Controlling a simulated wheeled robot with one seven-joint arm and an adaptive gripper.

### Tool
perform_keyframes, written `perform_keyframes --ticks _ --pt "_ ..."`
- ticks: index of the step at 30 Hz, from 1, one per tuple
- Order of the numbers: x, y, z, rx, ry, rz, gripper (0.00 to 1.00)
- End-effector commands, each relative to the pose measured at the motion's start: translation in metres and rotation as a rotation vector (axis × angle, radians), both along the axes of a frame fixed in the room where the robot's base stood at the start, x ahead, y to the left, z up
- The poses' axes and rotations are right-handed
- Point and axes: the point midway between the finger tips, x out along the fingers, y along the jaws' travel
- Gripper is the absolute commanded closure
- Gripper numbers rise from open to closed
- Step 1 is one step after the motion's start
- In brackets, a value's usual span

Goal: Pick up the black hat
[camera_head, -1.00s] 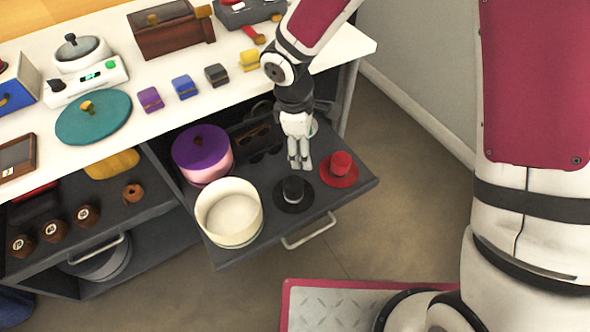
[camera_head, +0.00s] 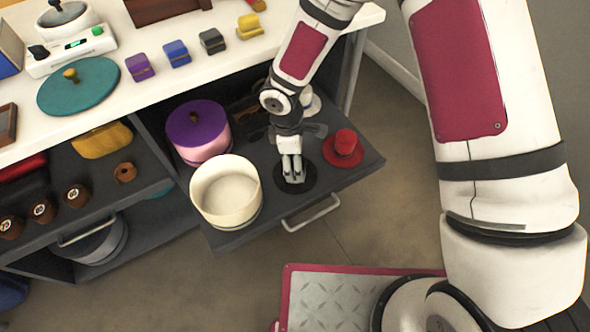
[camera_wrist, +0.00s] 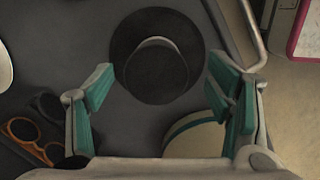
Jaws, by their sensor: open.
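The black hat (camera_head: 296,187) sits in the open drawer (camera_head: 262,236), between a cream round box and a red hat. In the head view my gripper (camera_head: 293,180) is right over it and hides much of it. In the wrist view the black hat (camera_wrist: 155,58) lies brim-down, with a grey band around its crown. My gripper (camera_wrist: 158,88) is open and empty, its teal-padded fingers on either side of the hat's near part. I cannot tell how high the fingertips are above the drawer floor.
The red hat (camera_head: 344,148) is close at the right. The cream round box (camera_head: 225,192) and a pink box with purple lid (camera_head: 198,130) stand at the left. Sunglasses (camera_wrist: 35,138) lie near my gripper. The drawer handle (camera_head: 311,213) is in front.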

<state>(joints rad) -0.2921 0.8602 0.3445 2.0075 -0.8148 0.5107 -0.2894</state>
Motion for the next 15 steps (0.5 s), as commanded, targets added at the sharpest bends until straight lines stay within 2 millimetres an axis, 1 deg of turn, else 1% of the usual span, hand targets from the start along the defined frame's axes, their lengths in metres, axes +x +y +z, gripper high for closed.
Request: perform_keyframes --ticks 10,12,15 --pt "0.003 -0.001 -0.045 -0.001 0.002 -0.001 0.27" --pt "0.003 -0.002 -0.050 -0.001 0.001 -0.001 0.27" --pt "0.004 -0.002 -0.051 -0.001 0.000 -0.001 0.27"
